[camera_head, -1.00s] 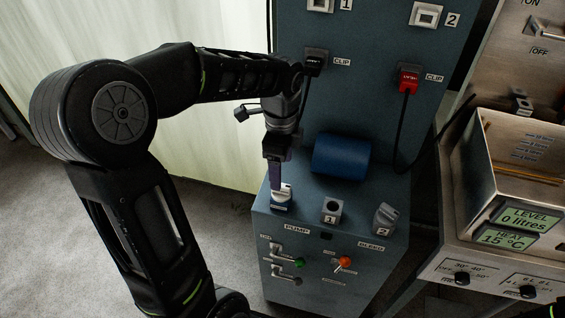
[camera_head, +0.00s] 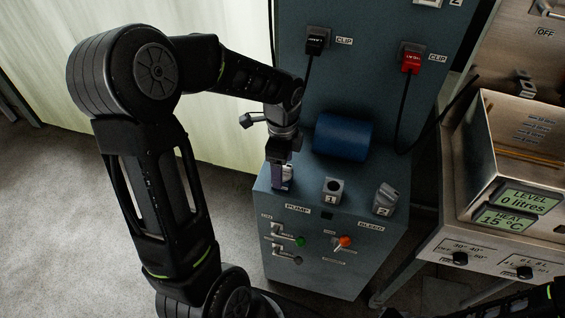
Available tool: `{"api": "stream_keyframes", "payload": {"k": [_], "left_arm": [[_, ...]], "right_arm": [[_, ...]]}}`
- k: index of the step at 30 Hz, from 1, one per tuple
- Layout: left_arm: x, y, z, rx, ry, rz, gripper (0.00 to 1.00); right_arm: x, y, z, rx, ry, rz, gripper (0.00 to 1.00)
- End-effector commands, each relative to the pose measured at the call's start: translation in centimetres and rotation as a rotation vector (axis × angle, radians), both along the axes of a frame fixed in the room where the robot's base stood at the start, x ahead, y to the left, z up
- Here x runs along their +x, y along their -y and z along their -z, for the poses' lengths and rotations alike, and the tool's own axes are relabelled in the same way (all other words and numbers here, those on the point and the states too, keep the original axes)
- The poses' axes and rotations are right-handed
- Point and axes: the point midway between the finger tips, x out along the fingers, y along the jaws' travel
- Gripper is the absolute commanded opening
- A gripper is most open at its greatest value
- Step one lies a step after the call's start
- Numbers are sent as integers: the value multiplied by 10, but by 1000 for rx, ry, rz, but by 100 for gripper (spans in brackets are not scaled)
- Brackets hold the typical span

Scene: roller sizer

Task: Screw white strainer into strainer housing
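A small white part (camera_head: 289,172), which looks like the white strainer, is at the left of the blue-grey cabinet's top. My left gripper (camera_head: 281,182) points down at it, its purple-grey fingers beside or around it and hiding most of it. I cannot tell whether the fingers are shut on it. To the right stands a grey block marked 1 (camera_head: 333,190) with a dark round opening on top, and a block marked 2 (camera_head: 385,199) with a grey, tilted top. Which one is the strainer housing is not clear. My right gripper is out of view.
A blue cylinder (camera_head: 343,137) lies behind the blocks. Black (camera_head: 317,40) and red (camera_head: 411,58) clips with cables hang on the upright panel. Switches (camera_head: 343,242) line the cabinet front. A metal tank (camera_head: 526,150) with displays stands at the right.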

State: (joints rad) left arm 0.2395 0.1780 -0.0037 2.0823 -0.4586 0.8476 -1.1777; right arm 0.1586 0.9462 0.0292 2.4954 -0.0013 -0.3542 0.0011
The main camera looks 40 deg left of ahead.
Motion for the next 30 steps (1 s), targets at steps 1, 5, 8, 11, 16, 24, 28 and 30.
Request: {"api": "stream_keyframes", "payload": {"k": [1,5,8,11,16,24,28,30], "left_arm": [[0,0,0,0,0,0,68],[0,0,0,0,0,0,57],[0,0,0,0,0,0,49],[0,0,0,0,0,0,41],[0,0,0,0,0,0,27],[0,0,0,0,0,0,5],[0,0,0,0,0,0,36],[0,0,0,0,0,0,31]], "right_arm": [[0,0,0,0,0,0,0],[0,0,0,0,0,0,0],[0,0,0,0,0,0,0],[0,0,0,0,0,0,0],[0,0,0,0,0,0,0],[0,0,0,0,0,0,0],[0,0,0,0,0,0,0],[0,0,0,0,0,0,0]]}}
